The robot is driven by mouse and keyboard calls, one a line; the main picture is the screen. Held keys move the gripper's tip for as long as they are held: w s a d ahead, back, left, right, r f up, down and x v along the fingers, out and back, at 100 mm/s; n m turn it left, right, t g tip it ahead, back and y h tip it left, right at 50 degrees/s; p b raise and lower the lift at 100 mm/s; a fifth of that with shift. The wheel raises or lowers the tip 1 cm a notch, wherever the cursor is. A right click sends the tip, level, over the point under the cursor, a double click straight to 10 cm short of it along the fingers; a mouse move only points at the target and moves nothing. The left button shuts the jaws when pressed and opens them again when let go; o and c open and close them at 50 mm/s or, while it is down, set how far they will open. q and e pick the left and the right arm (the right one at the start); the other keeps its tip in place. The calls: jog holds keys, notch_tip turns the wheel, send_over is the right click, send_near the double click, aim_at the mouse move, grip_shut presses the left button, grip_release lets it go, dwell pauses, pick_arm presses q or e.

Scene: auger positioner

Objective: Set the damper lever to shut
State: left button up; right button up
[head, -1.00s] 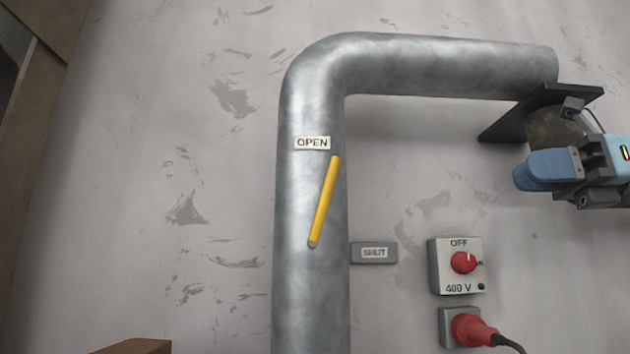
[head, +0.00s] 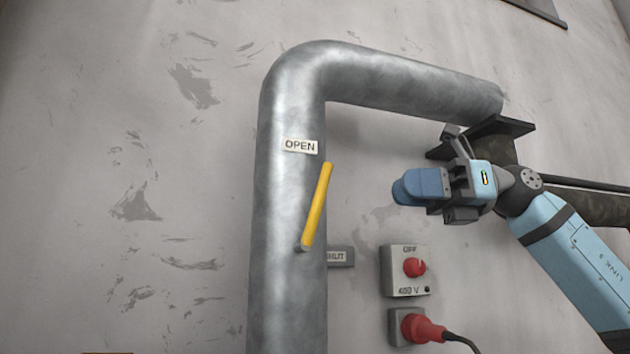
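The yellow damper lever (head: 317,204) is on the front of the grey metal duct (head: 283,230). It points up and slightly right from its pivot, its tip just right of and below the OPEN label (head: 300,146). The SHUT label (head: 342,256) is on a grey plate to the right of the pivot, partly hidden behind the duct. My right gripper (head: 402,189) is to the right of the lever, apart from it, with blue fingers toward the left. I cannot see a gap between its fingers. My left gripper is not in view.
A switch box (head: 404,268) marked OFF and 400 V, with a red knob, is on the wall below my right gripper. Under it a red plug (head: 421,328) with a black cable sits in a socket. A dark bracket (head: 490,132) is behind my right arm. The wall left of the duct is clear.

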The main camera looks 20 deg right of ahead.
aim_at(322, 185)
jog(key=a+p, duration=0.1)
jog(key=a, duration=0.2)
jog(key=w+a+p, duration=0.1)
jog(key=a, duration=0.3)
jog(key=a+p, duration=0.1)
jog(key=a, duration=0.3)
jog(key=shift+w+a+r, duration=0.1)
jog(key=shift+w+r, duration=0.05)
jog(key=shift+w, duration=0.2)
jog(key=shift+w+a, duration=0.1)
jog(key=shift+a, duration=0.4)
grip_shut()
